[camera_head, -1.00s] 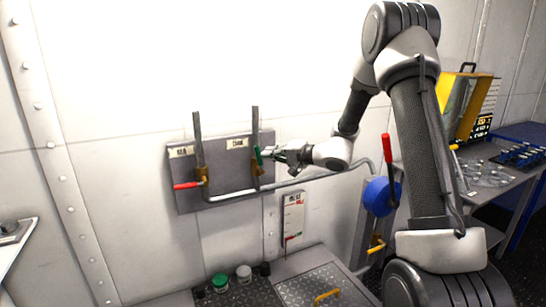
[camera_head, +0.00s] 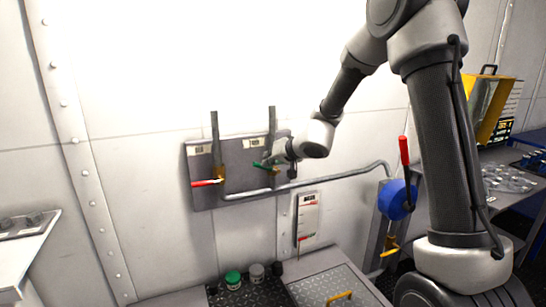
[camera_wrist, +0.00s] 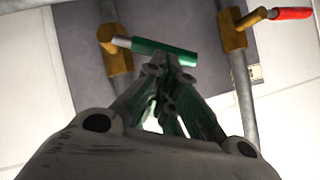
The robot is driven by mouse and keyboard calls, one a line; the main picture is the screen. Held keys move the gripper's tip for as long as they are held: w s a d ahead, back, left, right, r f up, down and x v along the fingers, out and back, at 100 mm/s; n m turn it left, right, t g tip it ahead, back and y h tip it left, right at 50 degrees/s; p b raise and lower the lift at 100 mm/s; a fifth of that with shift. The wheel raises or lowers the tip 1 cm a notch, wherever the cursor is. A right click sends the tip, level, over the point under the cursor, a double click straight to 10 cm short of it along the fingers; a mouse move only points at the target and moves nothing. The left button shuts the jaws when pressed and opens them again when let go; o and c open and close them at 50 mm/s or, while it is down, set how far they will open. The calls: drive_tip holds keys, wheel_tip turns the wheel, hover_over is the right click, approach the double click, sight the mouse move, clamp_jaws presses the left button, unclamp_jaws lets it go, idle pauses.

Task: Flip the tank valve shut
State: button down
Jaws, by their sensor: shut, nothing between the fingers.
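The tank valve is the right-hand brass valve (camera_head: 275,171) on the grey wall panel (camera_head: 236,186). Its green handle (camera_head: 262,166) points left, nearly crosswise to its upright pipe. My gripper (camera_head: 270,157) is shut and empty, right at the green handle. In the wrist view, the green handle (camera_wrist: 165,52) lies across just beyond my shut fingertips (camera_wrist: 162,68), seemingly touching or almost touching them. The tank valve's brass body (camera_wrist: 115,55) shows at left there. The other valve, with a red handle (camera_head: 206,183), has its handle pointing left and stands apart from my gripper.
A grey pipe (camera_head: 340,177) runs right from the panel toward a blue round part (camera_head: 397,199) with a red lever (camera_head: 404,151). A white gauge plate (camera_head: 308,219) hangs below the panel. Green-lidded (camera_head: 233,278) and grey jars stand on the deck below. Wall left of the panel is bare.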

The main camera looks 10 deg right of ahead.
drive_tip(key=shift+s+a+f, duration=0.2)
drive_tip(key=shift+a+f, duration=0.75)
drive_tip(key=shift+a, duration=0.1)
drive_tip(key=s+d+r, duration=0.2)
drive_tip(key=s+r, duration=0.7)
drive_tip(key=shift+d+r, duration=0.15)
drive_tip(key=shift+d, duration=0.05)
drive_tip(key=shift+w, duration=0.1)
